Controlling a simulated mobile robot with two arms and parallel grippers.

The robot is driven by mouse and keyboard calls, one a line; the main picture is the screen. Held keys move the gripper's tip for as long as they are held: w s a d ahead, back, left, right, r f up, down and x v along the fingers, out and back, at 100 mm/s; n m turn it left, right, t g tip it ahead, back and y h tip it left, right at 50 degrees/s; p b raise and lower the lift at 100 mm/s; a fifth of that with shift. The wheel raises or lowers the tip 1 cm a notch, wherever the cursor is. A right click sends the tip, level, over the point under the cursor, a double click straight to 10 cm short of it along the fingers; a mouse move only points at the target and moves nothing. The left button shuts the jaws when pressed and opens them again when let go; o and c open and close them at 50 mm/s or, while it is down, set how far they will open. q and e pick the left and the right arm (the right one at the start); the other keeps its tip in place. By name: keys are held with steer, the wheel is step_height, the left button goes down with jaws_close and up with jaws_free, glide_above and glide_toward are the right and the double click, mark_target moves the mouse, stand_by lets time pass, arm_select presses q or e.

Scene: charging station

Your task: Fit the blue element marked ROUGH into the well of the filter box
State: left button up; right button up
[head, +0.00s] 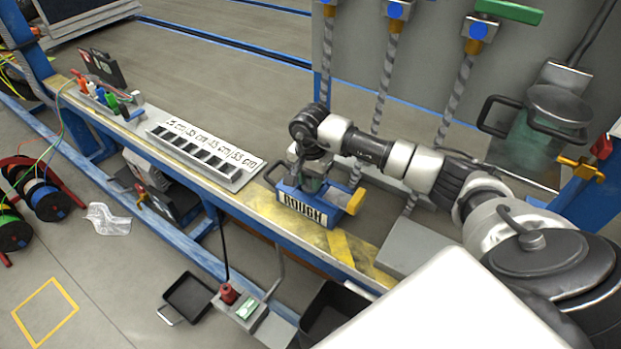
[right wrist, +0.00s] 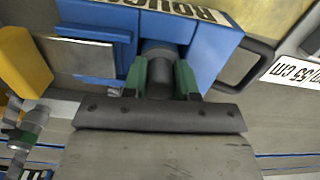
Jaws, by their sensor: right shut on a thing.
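The blue element marked ROUGH (head: 292,203) is at the workbench edge in the head view, its white label facing the front. My right gripper (head: 310,180) is above it, pointing down. In the right wrist view the green fingers of this gripper (right wrist: 160,78) are shut on a grey round post of the blue element (right wrist: 212,48). A black loop handle (right wrist: 252,62) is on one side and a yellow block (right wrist: 18,62) on the other. I cannot clearly make out the filter box or its well; the gripper and element may hide them. My left gripper is not in view.
A slotted tray with cm labels (head: 243,177) lies on the bench (head: 262,212), left of the element. Colored plugs (head: 105,97) stand farther left. Hanging cables (head: 391,68) are behind my arm. A grey box (head: 418,247) is at the right; a black tray (head: 188,297) is on the floor.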

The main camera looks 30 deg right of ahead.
steer(key=shift+f, duration=0.2)
steer(key=o, duration=1)
steer(key=shift+r, duration=0.2)
